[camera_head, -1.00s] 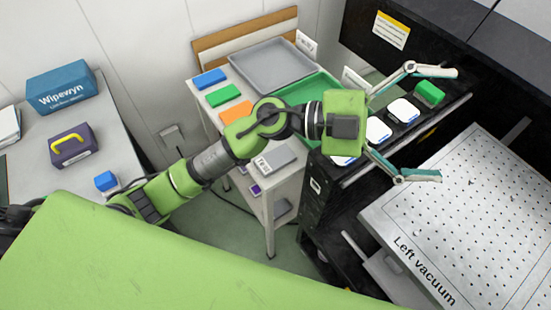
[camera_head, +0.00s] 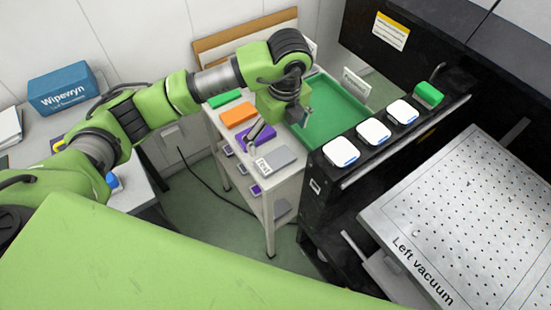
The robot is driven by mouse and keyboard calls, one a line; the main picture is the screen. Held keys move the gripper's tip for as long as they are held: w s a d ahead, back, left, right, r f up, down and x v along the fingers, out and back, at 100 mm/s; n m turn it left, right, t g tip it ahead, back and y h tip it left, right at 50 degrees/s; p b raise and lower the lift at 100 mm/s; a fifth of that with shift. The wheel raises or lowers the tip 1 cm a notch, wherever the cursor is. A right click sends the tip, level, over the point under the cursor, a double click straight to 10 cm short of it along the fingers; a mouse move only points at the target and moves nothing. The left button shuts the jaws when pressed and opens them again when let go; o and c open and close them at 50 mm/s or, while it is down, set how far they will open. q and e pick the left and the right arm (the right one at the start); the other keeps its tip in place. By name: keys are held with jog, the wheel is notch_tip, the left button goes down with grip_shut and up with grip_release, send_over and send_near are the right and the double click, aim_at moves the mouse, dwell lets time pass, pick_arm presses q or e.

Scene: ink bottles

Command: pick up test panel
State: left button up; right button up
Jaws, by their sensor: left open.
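A flat grey piece with a white printed label (camera_head: 284,157) lies on the near end of the white cart's top. Beside it lie a purple block (camera_head: 262,136), an orange block (camera_head: 238,115) and a green block (camera_head: 224,98). My left gripper (camera_head: 277,131) is open and points down over the cart, just beyond the grey piece and close to the purple block. It holds nothing that I can see. My right gripper is out of view.
A green tray (camera_head: 338,112) lies behind the gripper. To the right, a black rail (camera_head: 322,161) bears three white pads (camera_head: 373,132) and a green piece (camera_head: 429,94). A perforated plate marked "Left vacuum" (camera_head: 470,215) is at the right. A blue Wipewyn box (camera_head: 62,88) stands left.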

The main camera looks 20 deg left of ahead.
pick_arm(q)
send_over(275, 159)
jog(key=f, duration=0.4)
jog(key=shift+s+d+f+p, duration=0.2)
jog(key=shift+f+p, duration=0.1)
jog(key=shift+f, duration=0.05)
notch_tip(275, 159, down, 5)
jog(key=shift+p, duration=1)
jog(key=shift+w+f, duration=0.1)
jog(key=shift+f, duration=0.1)
jog(key=c, duration=1.2)
